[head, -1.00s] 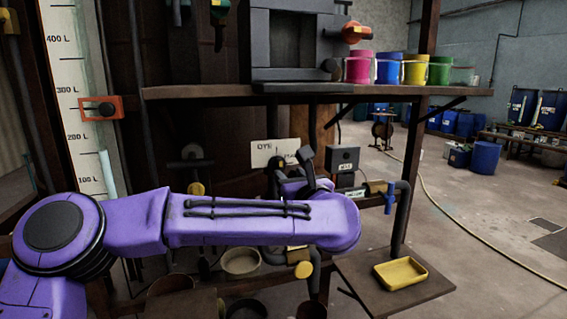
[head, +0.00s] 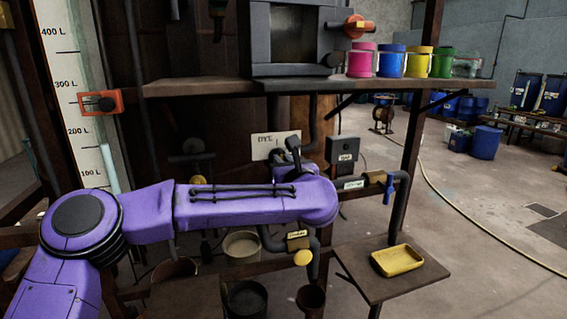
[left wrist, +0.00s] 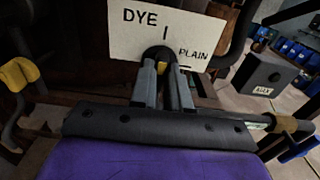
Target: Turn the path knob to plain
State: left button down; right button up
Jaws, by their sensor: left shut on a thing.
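The white plate (head: 268,140) lettered "DYE" stands behind my left gripper in the head view. The left wrist view shows the plate (left wrist: 128,42) closer, with "DYE" at left, a short upright mark and "PLAIN" at lower right. The path knob (left wrist: 158,53) is a dark round piece with a bit of yellow at the plate's lower edge. My left gripper (left wrist: 163,75) is shut on it; its fingers hide much of the knob, so its exact setting is unclear. In the head view my left gripper (head: 293,152) hides the knob. My right gripper is not in view.
Pipes with a brass-collared valve (head: 298,243) run below my arm. A dark box (head: 343,150) and a blue-handled valve (head: 388,190) are at right. A shelf (head: 200,88) with coloured pots is above. A yellow tray (head: 397,260) sits on a low board.

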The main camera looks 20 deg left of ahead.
pick_arm(q)
jog(key=m, duration=0.9)
jog(key=m+p, duration=0.1)
jog(key=m, duration=0.7)
jog(key=shift+w+d+f+m, duration=0.1)
jog(key=shift+d+f+m, duration=0.1)
jog(key=shift+m, duration=0.2)
dwell(0.3)
jog(key=c, duration=1.1)
grip_release()
jog(key=shift+d, duration=0.1)
